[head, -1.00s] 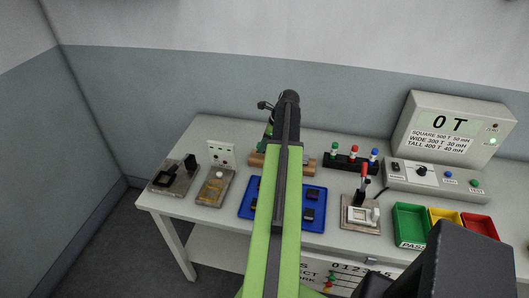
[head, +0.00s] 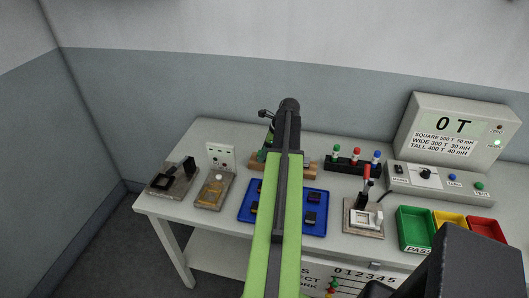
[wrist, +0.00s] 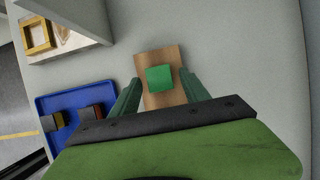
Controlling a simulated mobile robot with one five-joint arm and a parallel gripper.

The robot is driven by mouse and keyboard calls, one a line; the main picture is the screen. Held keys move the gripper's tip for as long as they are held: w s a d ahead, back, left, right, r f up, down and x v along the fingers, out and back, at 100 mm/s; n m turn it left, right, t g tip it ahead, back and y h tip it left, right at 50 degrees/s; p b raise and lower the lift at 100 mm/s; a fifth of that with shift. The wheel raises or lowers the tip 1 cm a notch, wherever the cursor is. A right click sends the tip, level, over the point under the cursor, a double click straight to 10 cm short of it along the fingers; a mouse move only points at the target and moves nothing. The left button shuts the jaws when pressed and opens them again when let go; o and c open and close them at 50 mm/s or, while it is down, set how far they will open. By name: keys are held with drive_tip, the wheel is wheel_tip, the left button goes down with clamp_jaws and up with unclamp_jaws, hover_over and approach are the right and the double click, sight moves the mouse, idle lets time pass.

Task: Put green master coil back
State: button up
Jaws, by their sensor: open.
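A green square block (wrist: 160,78), apparently the green master coil seen from above, is on a brown wooden stand (wrist: 161,58). My gripper (wrist: 160,84) is open, with one green finger on each side of the block. Gaps show between the fingers and the block in the wrist view. In the head view my arm hides the block and the middle of the wooden stand (head: 309,169).
A blue tray (head: 314,228) with dark parts lies in front of the stand. A rack (head: 345,165) with green, red and blue tops stands to its right, near a lever fixture (head: 363,219). Green (head: 414,230), yellow and red bins are further right. A meter (head: 455,125) reads 0 T.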

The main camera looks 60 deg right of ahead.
drive_tip(key=p+v, duration=1.1)
drive_tip(key=v, duration=0.1)
drive_tip(key=shift+r, duration=0.2)
